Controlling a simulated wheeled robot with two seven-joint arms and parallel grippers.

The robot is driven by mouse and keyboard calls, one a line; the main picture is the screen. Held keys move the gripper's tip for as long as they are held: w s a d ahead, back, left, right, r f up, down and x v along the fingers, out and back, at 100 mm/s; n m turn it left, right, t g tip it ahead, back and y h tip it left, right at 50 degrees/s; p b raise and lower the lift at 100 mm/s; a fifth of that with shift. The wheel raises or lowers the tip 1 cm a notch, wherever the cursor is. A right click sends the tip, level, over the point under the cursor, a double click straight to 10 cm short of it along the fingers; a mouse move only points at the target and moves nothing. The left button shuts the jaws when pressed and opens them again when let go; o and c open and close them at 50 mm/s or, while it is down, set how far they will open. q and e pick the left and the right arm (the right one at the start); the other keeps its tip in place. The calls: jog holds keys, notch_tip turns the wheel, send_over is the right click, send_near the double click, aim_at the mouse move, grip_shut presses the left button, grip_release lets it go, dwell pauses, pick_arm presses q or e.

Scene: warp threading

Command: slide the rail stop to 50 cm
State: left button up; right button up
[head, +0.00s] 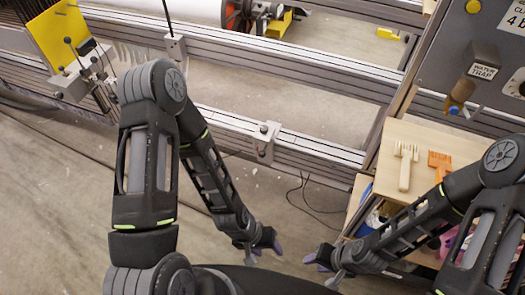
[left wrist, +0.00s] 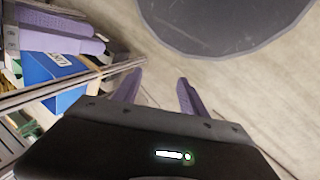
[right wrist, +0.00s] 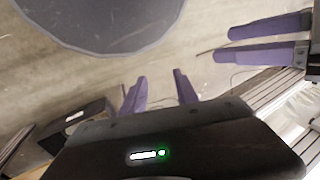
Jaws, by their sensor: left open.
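A small grey block with a dark knob, which looks like the rail stop (head: 265,146), sits on the front grey rail (head: 325,152) in the middle of the head view. Scale marks on the rail are too small to read. My left gripper (head: 264,247) is open and empty, below the block and apart from it. Its two purple fingers stand apart in the left wrist view (left wrist: 157,92). My right gripper (head: 326,268) is further right and also apart from the block. Its fingers stand apart with nothing between them in the right wrist view (right wrist: 160,92).
A similar grey block with a post (head: 176,47) sits on the rear rail. A yellow plate (head: 60,38) stands at far left. A wooden cart top (head: 428,150) at right holds a wooden comb (head: 405,166) and an orange one (head: 439,160). Open floor lies before the rail.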

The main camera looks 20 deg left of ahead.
pick_arm(q)
jog(key=w+f+n+h+b, duration=0.5)
jog(key=w+f+n+b, duration=0.8)
jog(key=f+n+b, duration=0.45)
jog(key=w+a+n+t+h+b, duration=0.2)
jog(key=w+a+n+t+b, duration=0.25)
jog(key=w+n, duration=0.2)
jog(key=w+a+n+t+h+b, duration=0.1)
jog(key=w+a+n+t+b, duration=0.2)
jog(key=w+n+b, duration=0.4)
jog(key=w+a+r+n+t+b, duration=0.2)
jog(key=w+a+r+n+t, duration=0.3)
jog(key=w+a, duration=0.3)
jog(key=a+n+t, duration=0.1)
jog(key=a, duration=0.2)
jog(key=shift+w+y, duration=0.25)
jog(key=shift+y, duration=0.15)
pick_arm(e)
notch_tip(320, 180, down, 32)
jog(key=w+d, duration=0.1)
jog(key=w, duration=0.1)
jog(key=shift+w+d+f+t, duration=0.15)
jog(key=shift+w+d+t, duration=0.1)
jog(key=shift+d+t, duration=0.1)
pick_arm(q)
jog(key=shift+f, duration=0.1)
